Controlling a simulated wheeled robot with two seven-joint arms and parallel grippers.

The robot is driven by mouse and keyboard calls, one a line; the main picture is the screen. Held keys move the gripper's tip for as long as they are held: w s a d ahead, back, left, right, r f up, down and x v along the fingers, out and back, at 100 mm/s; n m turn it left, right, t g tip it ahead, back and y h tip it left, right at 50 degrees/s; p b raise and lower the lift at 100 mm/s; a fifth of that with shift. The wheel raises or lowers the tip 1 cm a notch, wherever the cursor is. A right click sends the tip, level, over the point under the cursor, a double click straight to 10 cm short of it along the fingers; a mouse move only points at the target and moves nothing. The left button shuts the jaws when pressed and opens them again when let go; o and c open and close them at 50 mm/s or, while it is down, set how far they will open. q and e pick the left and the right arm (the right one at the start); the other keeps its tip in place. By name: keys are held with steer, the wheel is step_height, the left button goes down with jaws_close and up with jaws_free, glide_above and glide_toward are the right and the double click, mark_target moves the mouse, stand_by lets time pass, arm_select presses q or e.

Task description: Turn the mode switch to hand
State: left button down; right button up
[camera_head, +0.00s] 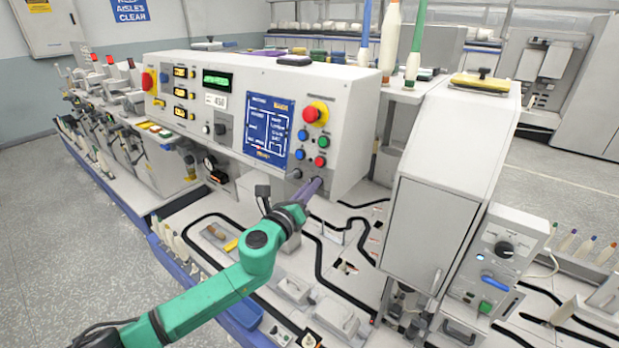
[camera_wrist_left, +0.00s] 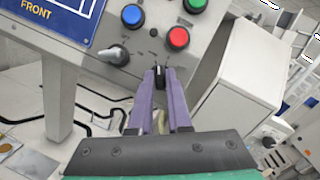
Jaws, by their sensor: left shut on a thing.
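My left gripper (camera_head: 317,183) reaches up to the lower right corner of the grey control panel (camera_head: 345,150). In the left wrist view its purple fingers (camera_wrist_left: 160,76) are shut on a small black knob with marks around it, the mode switch (camera_wrist_left: 159,72). The knob looks upright between the fingertips; its lower part is hidden by them, and the wording of its marks is too small to read. In the head view the gripper covers the knob. My right gripper is not in view.
A grey lever knob (camera_wrist_left: 115,54) sits just left of the fingers. Red (camera_wrist_left: 178,38), blue and green (camera_wrist_left: 194,5) buttons lie just above, under a red emergency stop (camera_head: 316,113). A white cabinet (camera_head: 433,230) stands to the right.

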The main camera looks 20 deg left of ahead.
arm_select(q)
steer(key=shift+r+n+y+p, duration=0.15)
steer(key=shift+n+y+p, duration=0.65)
steer(key=shift+n, duration=1)
steer(key=c, duration=0.9)
jaws_free()
steer(key=shift+o, duration=0.2)
steer(key=s+a+b, duration=0.1)
steer(key=s+b, duration=0.2)
steer(key=s, duration=1.1)
steer(key=shift+s+a, duration=0.2)
steer(key=shift+a, duration=0.2)
